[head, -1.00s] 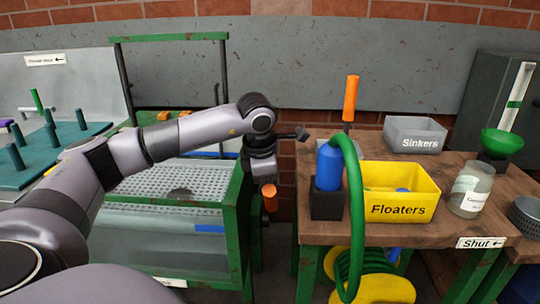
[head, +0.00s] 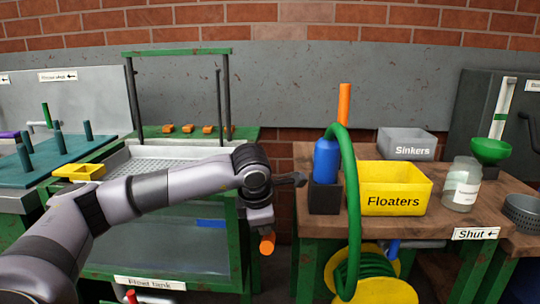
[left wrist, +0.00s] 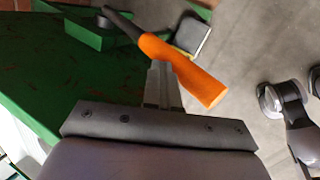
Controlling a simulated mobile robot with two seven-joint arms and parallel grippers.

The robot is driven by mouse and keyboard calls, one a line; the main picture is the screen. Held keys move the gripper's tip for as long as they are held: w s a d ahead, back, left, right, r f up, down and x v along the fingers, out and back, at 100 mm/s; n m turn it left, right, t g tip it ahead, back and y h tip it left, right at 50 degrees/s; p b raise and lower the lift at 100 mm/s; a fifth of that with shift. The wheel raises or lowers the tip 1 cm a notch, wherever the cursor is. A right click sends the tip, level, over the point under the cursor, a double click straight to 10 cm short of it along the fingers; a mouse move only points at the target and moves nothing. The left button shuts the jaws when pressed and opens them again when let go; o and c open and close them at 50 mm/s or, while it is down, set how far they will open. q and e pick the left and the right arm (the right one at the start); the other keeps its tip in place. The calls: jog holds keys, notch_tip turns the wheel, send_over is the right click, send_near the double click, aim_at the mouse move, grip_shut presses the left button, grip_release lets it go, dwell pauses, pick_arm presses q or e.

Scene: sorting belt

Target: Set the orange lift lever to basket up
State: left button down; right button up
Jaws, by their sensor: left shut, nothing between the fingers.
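The orange lift lever (head: 267,243) shows at the right side of the green-framed tank (head: 236,250), its rounded end towards me. In the left wrist view its orange handle (left wrist: 190,73) sits on a dark shaft that runs to a green frame part. My left gripper (left wrist: 162,78) is shut and empty, its fingertips right against or just beside the handle; I cannot tell whether they touch. In the head view the left gripper (head: 262,220) is just above the handle, its fingertips hidden. The perforated metal basket (head: 150,166) is in the tank, partly behind my arm. My right gripper is out of view.
A wooden table (head: 430,222) stands to the right, with a blue bottle (head: 326,160), yellow Floaters bin (head: 395,202), grey Sinkers bin (head: 405,140) and another upright orange handle (head: 344,104). A green hose (head: 355,220) hangs in front. A narrow gap separates tank and table.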

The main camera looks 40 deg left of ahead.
pick_arm(q)
jog(key=shift+s+d+f, duration=0.2)
jog(key=shift+s+f, duration=0.05)
jog(key=shift+f, duration=0.2)
jog(key=shift+s+d+f, duration=0.2)
jog(key=shift+f, duration=0.2)
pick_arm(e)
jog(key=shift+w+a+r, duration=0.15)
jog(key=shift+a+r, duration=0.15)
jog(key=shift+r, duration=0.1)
pick_arm(q)
jog(key=shift+d, duration=0.1)
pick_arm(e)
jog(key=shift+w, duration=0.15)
pick_arm(q)
jog(key=shift+r, duration=0.1)
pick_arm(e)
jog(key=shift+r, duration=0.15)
pick_arm(q)
jog(key=a+p+v, duration=0.2)
jog(key=p+v, duration=0.1)
jog(key=v, duration=0.9)
jog(key=shift+d+r, duration=0.35)
jog(key=shift+r, duration=0.35)
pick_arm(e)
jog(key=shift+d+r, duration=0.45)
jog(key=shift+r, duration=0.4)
pick_arm(q)
jog(key=shift+w, duration=0.2)
